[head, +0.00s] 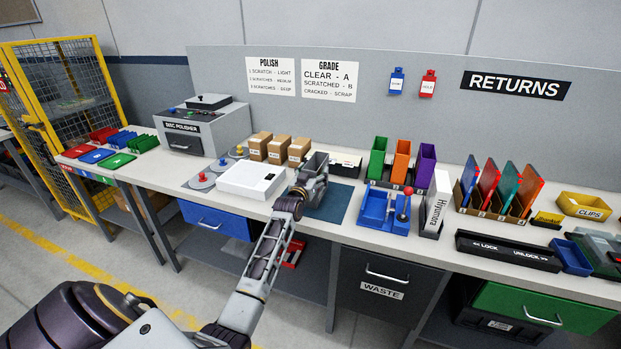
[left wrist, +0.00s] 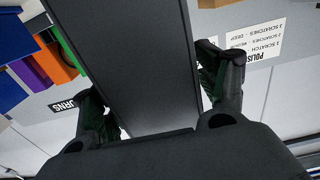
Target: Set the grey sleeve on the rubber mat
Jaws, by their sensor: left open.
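The grey sleeve (head: 317,161) is upright at the left part of the dark teal rubber mat (head: 334,206). My left gripper (head: 310,181) is at the sleeve, with its arm coming up from below. In the left wrist view the sleeve (left wrist: 148,65) is a large dark slab between the two fingers of my left gripper (left wrist: 160,95). The fingers are open, one on each side of it. The gripper and arm hide the sleeve's lower end, so I cannot tell whether it touches the mat. My right gripper is not in view.
A white box (head: 250,180) stands left of the mat, with small cardboard boxes (head: 278,149) behind. A blue tray with a red-knobbed lever (head: 385,210) and green, orange and purple sleeves (head: 401,161) stand to the right. The bench's front edge is close.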

